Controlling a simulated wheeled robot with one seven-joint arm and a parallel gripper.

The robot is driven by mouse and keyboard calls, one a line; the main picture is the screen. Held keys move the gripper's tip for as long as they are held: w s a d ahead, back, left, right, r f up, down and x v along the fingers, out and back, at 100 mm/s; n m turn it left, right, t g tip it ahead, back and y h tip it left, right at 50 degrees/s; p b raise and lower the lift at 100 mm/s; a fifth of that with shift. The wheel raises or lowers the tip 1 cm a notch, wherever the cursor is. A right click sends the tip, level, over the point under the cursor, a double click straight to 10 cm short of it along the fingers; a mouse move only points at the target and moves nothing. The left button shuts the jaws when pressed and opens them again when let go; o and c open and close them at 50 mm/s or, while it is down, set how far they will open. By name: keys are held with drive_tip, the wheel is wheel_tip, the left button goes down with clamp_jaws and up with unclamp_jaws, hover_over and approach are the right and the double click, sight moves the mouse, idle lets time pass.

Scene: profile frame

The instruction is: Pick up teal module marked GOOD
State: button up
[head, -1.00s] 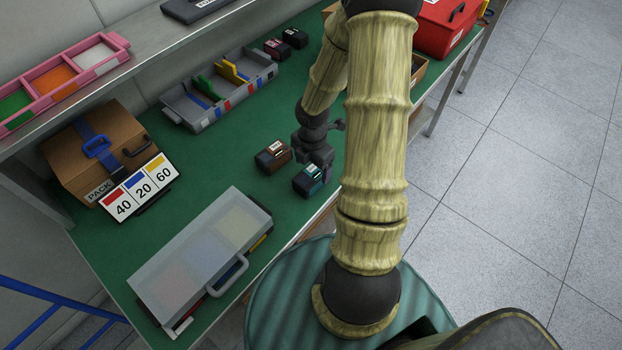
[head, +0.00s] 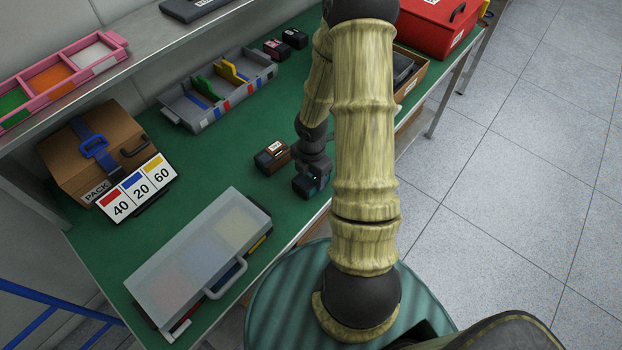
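The teal module (head: 308,190) lies on the green bench top near its front edge, and its upper side is mostly covered by my gripper. Its label cannot be read now. My gripper (head: 313,172) is right over the module, pointing down at it. Its fingers are dark and partly hidden, so I cannot tell whether they are open or closed on the module. A brown module (head: 270,160) with a pale label lies just left of my gripper, apart from the teal one.
A grey tray (head: 190,117) with green and yellow dividers stands behind. Two small dark modules (head: 277,50) lie beyond it. A clear-lidded case (head: 185,255), a sign (head: 137,187) and a brown PACK box (head: 75,160) stand left. A red box (head: 430,30) is at far right.

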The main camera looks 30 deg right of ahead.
drive_tip(key=c, duration=0.5)
drive_tip(key=shift+r+p, duration=1.65)
drive_tip(key=shift+r, duration=3.35)
